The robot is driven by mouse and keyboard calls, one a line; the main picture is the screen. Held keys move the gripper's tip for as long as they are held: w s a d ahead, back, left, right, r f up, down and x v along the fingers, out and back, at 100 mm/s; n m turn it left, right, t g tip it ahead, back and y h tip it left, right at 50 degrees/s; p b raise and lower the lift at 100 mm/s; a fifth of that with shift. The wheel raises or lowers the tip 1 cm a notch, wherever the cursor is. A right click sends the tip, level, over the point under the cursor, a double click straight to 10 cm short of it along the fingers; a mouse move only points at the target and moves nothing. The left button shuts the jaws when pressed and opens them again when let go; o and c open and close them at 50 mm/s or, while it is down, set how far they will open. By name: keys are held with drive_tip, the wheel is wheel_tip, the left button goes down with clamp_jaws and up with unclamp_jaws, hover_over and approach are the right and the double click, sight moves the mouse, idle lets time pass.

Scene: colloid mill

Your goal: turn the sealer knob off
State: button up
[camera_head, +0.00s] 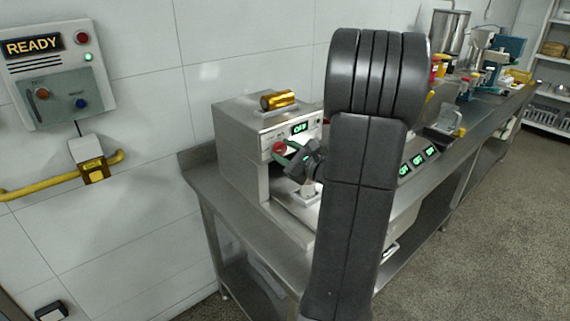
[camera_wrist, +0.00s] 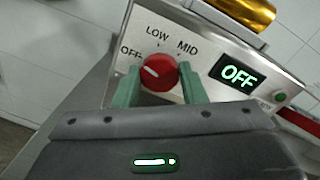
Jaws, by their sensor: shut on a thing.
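The sealer (camera_head: 238,140) is a pale metal box on the steel bench. Its red knob (camera_wrist: 159,72) shows on the front panel in the wrist view, with its white mark pointing left toward the OFF label (camera_wrist: 131,52). LOW and MID labels stand above and to the right of it. The display (camera_wrist: 237,75) beside the knob reads OFF. My gripper (camera_wrist: 160,84) is shut on the knob, one green finger on each side. In the head view the knob (camera_head: 279,147) shows at the fingertips, and my arm hides part of the sealer.
A gold cylinder (camera_head: 278,100) lies on top of the sealer. A wall control box (camera_head: 58,75) with a READY sign and a yellow rail (camera_head: 40,190) are at the left. Several displays (camera_head: 417,160) are lit right of my arm. The floor at right is clear.

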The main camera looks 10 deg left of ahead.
drive_tip(key=n+b, duration=0.2)
drive_tip(key=b, duration=0.1)
drive_tip(key=shift+f, duration=0.2)
drive_tip(key=shift+r+n+b, duration=0.1)
drive_tip(key=shift+n+b, duration=0.3)
drive_tip(key=shift+b, duration=0.25)
drive_tip(key=shift+r, duration=0.1)
drive_tip(key=o, duration=1)
drive_tip(key=b+v, duration=0.1)
drive_tip(key=v, duration=1.3)
drive_tip(key=shift+a+r, duration=0.1)
drive_tip(key=shift+r, duration=0.05)
